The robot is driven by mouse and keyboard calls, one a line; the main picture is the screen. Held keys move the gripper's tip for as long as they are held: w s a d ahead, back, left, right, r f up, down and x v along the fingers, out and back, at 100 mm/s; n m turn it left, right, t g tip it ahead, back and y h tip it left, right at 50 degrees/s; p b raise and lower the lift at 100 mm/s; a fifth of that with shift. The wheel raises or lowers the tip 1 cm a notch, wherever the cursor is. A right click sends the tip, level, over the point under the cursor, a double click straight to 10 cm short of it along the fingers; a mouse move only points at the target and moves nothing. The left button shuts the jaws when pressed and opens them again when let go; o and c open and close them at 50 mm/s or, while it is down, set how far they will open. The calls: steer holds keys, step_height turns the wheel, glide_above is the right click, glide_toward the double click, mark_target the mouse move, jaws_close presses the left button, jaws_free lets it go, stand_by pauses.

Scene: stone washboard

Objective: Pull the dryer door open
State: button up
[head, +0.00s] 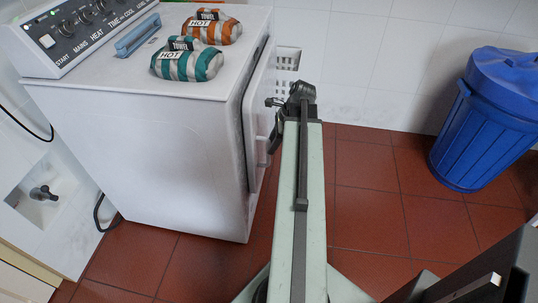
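The white dryer (150,135) stands at the left. Its white door (262,105) is on the side facing right, seen nearly edge-on. A dark gap shows between the door and the dryer body; I cannot tell whether the door is slightly ajar or shut. A small pale handle (263,163) sticks out low on the door. My gripper (273,121) is dark and sits close beside the door's outer face, above the handle. It is small and partly hidden by my arm, so I cannot tell whether its fingers are open or touch the door.
Two rolled towels, teal (187,62) and orange (212,28), lie on the dryer top beside a blue-grey bar (137,35). A blue bin (484,125) stands at the right. Red tiled floor (385,185) between is clear.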

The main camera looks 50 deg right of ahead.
mark_target(269, 162)
steer(key=b+x, duration=0.2)
steer(key=x, duration=0.2)
steer(key=shift+s+f+b, duration=0.1)
steer(key=shift+f+b, duration=0.05)
steer(key=shift+b, duration=0.15)
jaws_close()
stand_by(1.1)
